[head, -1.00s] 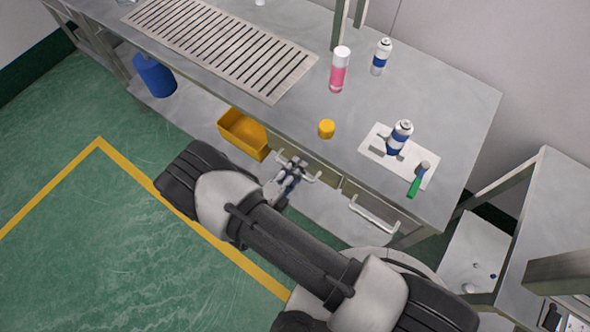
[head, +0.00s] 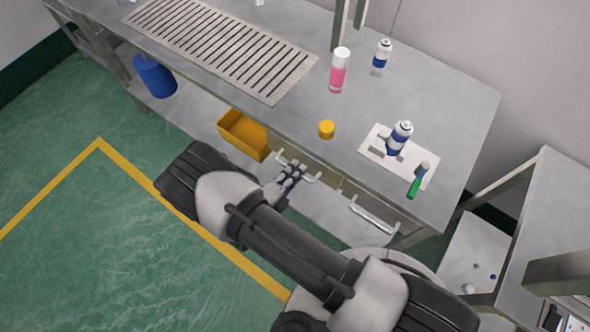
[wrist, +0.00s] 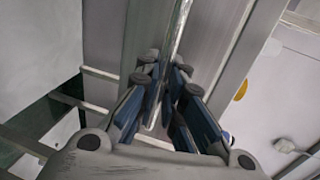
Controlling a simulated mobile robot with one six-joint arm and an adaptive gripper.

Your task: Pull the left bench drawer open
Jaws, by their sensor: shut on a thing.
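The left bench drawer (head: 328,170) sits under the front edge of the bench, and its front looks flush with the bench. Its pale bar handle (head: 314,178) sticks out from the front. My gripper (head: 293,174) is at the middle of this handle, shut on it. In the wrist view the fingers of my gripper (wrist: 167,80) lie on both sides of the handle bar (wrist: 181,32). The fingers hide the gripped part of the bar.
A right drawer handle (head: 374,215) is beside it. A yellow bin (head: 240,134) and a blue container (head: 154,76) are below the bench. On the bench top (head: 300,120) stand cans, a yellow cap (head: 326,129) and a white mat (head: 375,150). The green floor (head: 90,240) in front is clear.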

